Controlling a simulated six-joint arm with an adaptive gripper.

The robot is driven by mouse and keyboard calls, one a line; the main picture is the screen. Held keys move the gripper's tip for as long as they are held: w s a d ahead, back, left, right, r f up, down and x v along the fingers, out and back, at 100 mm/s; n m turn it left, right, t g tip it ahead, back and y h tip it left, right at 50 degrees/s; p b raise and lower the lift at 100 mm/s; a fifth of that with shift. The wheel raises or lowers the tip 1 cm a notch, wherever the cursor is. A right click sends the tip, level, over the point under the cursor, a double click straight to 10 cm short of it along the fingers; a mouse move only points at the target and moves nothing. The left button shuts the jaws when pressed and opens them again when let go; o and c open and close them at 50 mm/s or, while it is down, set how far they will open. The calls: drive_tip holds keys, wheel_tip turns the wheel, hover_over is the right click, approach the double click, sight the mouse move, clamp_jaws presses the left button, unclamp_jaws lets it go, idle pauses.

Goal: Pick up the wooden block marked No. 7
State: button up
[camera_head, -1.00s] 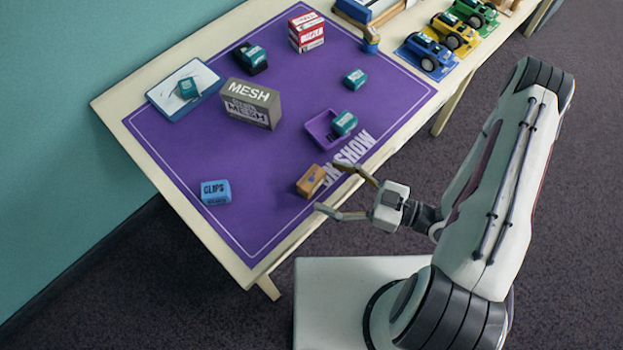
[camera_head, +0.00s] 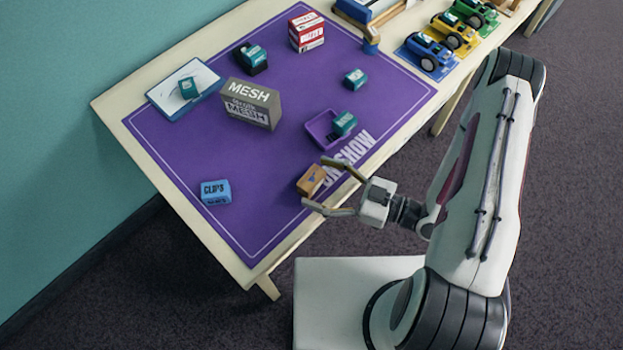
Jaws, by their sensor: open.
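A small brown wooden block (camera_head: 311,180) sits on the purple mat near the table's front edge. In the earlier frame its front shows a dark mark; no number can be read. My gripper (camera_head: 316,182) is open, with its two fingers spread toward the block. In this view the block lies between the fingertips, one at its upper right and one at its lower left. I cannot tell whether the fingers touch it or are still above it. Part of the block is hidden behind the upper finger.
A purple tray (camera_head: 316,127) with a teal block (camera_head: 344,123) at its edge stands behind. The grey MESH box (camera_head: 250,104) and blue CLIPS box (camera_head: 215,192) are farther left. A red-white box (camera_head: 307,32) and toy cars (camera_head: 430,55) stand at the back. The mat's middle left is clear.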

drive_tip(key=shift+x, duration=1.2)
drive_tip(key=shift+c, duration=0.4)
drive_tip(key=c, duration=1.1)
